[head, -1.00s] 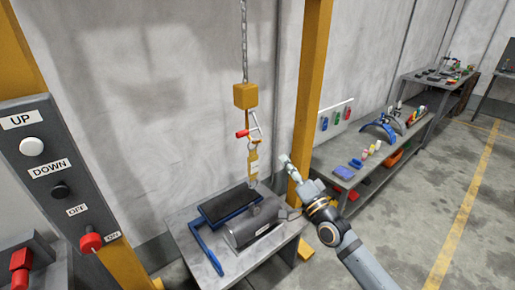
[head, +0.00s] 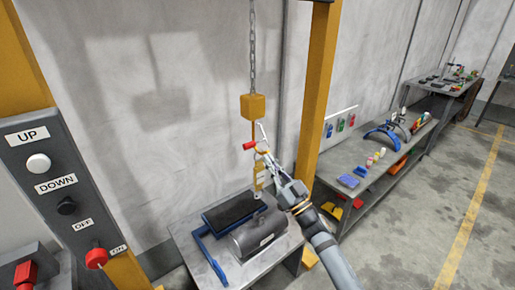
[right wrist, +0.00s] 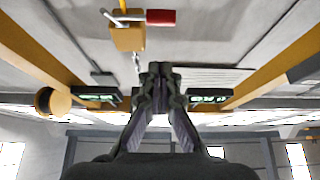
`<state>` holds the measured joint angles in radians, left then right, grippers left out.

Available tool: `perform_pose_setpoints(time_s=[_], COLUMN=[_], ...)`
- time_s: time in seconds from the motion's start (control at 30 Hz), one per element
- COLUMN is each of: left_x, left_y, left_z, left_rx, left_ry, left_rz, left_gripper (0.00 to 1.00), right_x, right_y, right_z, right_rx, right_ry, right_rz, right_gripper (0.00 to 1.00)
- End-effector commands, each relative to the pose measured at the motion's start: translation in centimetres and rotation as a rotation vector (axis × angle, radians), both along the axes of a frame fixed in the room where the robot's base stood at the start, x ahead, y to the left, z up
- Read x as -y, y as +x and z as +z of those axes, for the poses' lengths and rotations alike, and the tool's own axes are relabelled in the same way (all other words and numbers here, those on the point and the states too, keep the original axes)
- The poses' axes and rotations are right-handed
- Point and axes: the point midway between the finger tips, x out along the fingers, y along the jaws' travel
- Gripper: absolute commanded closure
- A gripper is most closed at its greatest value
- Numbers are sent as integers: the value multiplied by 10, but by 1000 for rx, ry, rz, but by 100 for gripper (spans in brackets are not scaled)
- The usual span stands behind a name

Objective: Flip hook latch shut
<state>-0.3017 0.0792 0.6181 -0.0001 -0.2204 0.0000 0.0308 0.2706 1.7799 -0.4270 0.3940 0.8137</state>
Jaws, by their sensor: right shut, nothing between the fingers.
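The hook hangs on a chain under a yellow block (head: 253,107). A red-tipped piece (head: 249,145) sticks out to the left of the hook; a thin pale bar is near it, and I cannot tell its exact position. The yellow block (right wrist: 127,38) and the red tip (right wrist: 160,17) also show in the right wrist view. My right gripper (head: 270,160) is shut and empty, with its tips close to the hook's right side, partly covering it; contact cannot be told. In the right wrist view its fingers (right wrist: 160,72) meet at the tips. My left gripper is not in view.
A yellow sling piece (head: 262,175) hangs below the hook over a dark barrel (head: 258,238) on a metal table. A yellow post (head: 318,90) stands right of the hook. A control panel (head: 55,170) stands at the left, and a workbench (head: 385,150) at the right.

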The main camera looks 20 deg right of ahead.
Motion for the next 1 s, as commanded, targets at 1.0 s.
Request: perform_pose_setpoints(time_s=[1.0], left_x=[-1], left_y=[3], left_z=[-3], left_rx=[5], left_ry=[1], left_rz=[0], left_gripper=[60], right_x=[-23], right_y=[63], right_z=[-5], right_rx=[26], right_ry=[9], right_rz=[1], right_gripper=[100])
